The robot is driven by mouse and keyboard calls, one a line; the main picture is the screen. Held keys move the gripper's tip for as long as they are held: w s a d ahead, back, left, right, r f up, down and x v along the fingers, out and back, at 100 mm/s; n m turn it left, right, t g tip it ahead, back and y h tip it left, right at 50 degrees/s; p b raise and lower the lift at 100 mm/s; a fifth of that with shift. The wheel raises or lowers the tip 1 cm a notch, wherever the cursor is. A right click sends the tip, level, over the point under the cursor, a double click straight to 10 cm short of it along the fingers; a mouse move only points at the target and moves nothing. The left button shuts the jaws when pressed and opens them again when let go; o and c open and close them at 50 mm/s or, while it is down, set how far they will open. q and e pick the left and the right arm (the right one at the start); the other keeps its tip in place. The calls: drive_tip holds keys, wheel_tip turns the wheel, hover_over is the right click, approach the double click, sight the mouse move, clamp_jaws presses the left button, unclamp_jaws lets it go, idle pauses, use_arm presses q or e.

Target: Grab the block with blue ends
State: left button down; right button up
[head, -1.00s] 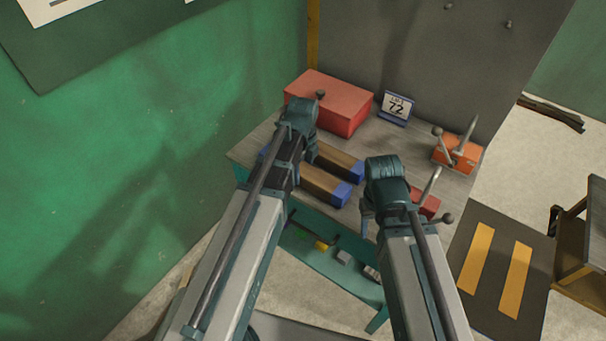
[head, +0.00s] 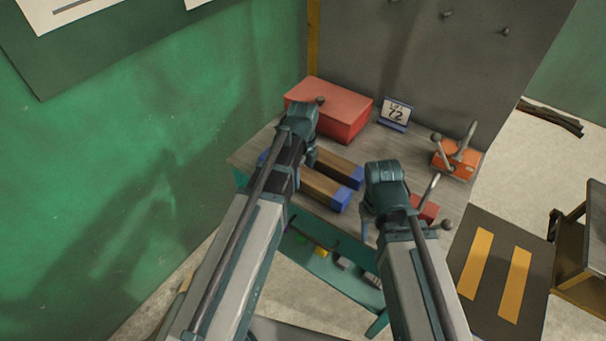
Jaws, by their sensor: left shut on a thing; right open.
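Two long brown blocks with blue ends lie side by side on the grey table (head: 247,159): a nearer block (head: 322,187) and a farther block (head: 338,168). A blue end also shows to the left of my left arm. My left gripper (head: 311,160) points down at the blocks and is shut on one of them; its fingertips are mostly hidden by my arm, so I cannot tell clearly which. My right gripper (head: 367,222) is open and empty, to the right of the blocks near the table's front edge.
A red box (head: 330,108) stands at the back of the table, next to a small sign (head: 395,113) reading 72. An orange clamp-like fixture (head: 457,160) with levers stands at the right. A smaller red fixture (head: 426,208) is beside my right gripper. A green wall is at the left.

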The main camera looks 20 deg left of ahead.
sight(303, 173)
use_arm(q)
wheel_tip(303, 173, up, 9)
drive_tip(key=p, duration=0.8)
drive_tip(key=shift+r+p, duration=0.15)
drive_tip(key=shift+p, duration=0.15)
